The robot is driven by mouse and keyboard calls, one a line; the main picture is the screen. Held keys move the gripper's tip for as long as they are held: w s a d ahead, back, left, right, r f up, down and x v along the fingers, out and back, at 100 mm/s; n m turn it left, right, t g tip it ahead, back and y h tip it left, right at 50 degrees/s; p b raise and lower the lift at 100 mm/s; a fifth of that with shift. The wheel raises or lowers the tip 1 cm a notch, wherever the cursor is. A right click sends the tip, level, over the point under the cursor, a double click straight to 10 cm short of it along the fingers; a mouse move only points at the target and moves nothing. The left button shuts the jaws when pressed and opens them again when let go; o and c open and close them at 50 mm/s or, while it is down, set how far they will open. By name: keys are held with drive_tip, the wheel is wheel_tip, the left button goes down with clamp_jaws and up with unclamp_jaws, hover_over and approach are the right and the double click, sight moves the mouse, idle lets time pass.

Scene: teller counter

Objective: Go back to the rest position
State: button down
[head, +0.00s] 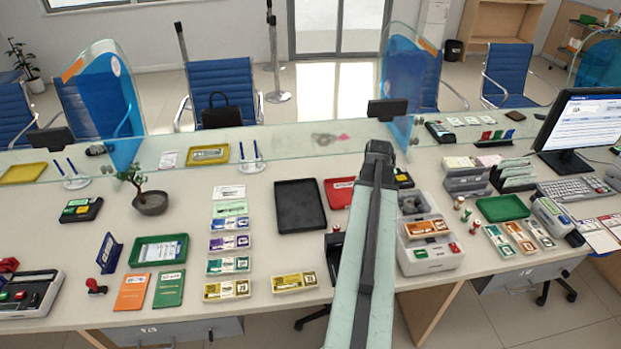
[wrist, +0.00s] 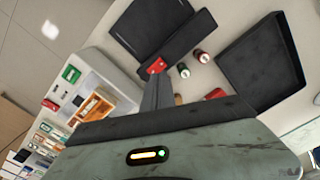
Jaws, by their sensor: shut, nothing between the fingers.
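My gripper (head: 378,150) is at the far end of my pale green arm, which reaches up over the counter (head: 90,215) in the head view. In the wrist view my gripper (wrist: 158,92) shows as dark fingers close together, shut, with nothing seen between them. A red-ended roll (wrist: 157,66) shows just beyond the fingertips in that view; I cannot tell whether it touches them. My arm hides part of the counter behind it.
Stacks of banded notes (head: 229,265) lie further left. A glass screen (head: 300,143) runs along the back.

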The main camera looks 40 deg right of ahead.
drive_tip(key=w+a+n, duration=0.6)
drive_tip(key=w+a, duration=1.3)
drive_tip(key=a, duration=0.2)
drive_tip(key=w+a+n, duration=0.2)
drive_tip(key=a+n, duration=0.5)
drive_tip(key=a, duration=2.1)
drive_tip(key=shift+w+a, duration=0.2)
drive_tip(key=shift+w, duration=0.2)
drive_tip(key=shift+d, duration=0.15)
